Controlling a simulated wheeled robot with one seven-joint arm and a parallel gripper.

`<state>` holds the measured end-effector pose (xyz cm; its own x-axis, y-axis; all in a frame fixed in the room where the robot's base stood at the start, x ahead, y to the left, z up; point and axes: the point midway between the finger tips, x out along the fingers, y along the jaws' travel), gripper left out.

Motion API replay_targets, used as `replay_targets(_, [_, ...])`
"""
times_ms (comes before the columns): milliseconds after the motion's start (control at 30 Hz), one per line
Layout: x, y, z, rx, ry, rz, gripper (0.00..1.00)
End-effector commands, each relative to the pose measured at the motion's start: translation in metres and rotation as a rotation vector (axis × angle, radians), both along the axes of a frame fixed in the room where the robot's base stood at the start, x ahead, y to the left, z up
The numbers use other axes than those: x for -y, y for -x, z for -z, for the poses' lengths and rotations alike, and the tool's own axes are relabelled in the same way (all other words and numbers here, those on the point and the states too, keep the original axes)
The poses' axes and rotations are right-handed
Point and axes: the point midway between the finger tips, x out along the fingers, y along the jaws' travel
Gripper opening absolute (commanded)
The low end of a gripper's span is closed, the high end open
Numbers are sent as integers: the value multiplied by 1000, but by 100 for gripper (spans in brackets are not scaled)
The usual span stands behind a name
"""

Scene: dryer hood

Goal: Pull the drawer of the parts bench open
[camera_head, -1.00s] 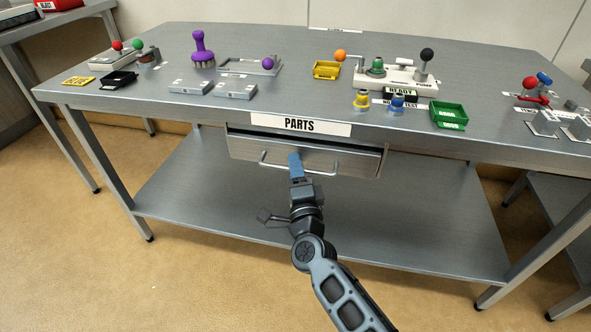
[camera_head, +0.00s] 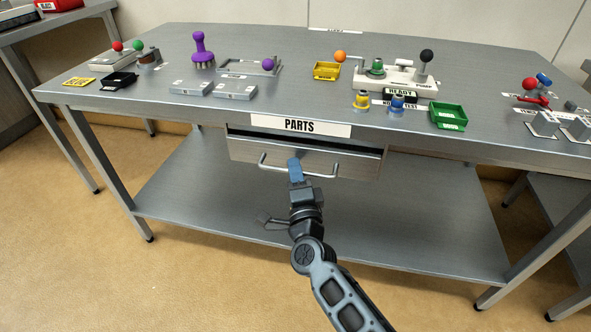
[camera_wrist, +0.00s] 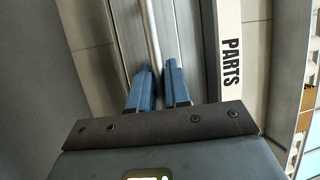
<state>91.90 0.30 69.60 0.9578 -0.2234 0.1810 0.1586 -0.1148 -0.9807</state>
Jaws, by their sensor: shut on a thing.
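The steel drawer (camera_head: 350,165) hangs under the front of the bench, below the white PARTS label (camera_head: 300,125). A dark gap shows along its top edge, so it stands slightly out from the bench. Its bar handle (camera_head: 322,176) runs across the drawer front. My gripper (camera_head: 295,166) is at the middle of the handle with its blue fingers shut on the bar. In the wrist view, the handle bar (camera_wrist: 150,35) runs down between the two blue fingers (camera_wrist: 159,88), and the PARTS label (camera_wrist: 230,50) is to the right.
The bench top (camera_head: 290,95) carries a green tray (camera_head: 448,116), a yellow tray (camera_head: 327,71), a purple brush (camera_head: 202,48) and fixtures. A lower shelf (camera_head: 400,230) lies below the drawer. Bench legs stand at both sides. Floor (camera_head: 200,290) in front is clear.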

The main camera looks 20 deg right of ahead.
Motion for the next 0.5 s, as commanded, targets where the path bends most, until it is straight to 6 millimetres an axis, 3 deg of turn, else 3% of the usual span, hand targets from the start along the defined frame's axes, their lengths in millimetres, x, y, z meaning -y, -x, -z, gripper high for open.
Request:
replay_targets(267, [-27, 37, -3, -6, 1, -4, 0])
replay_targets(500, [-63, 88, -2, -7, 0, -5, 0])
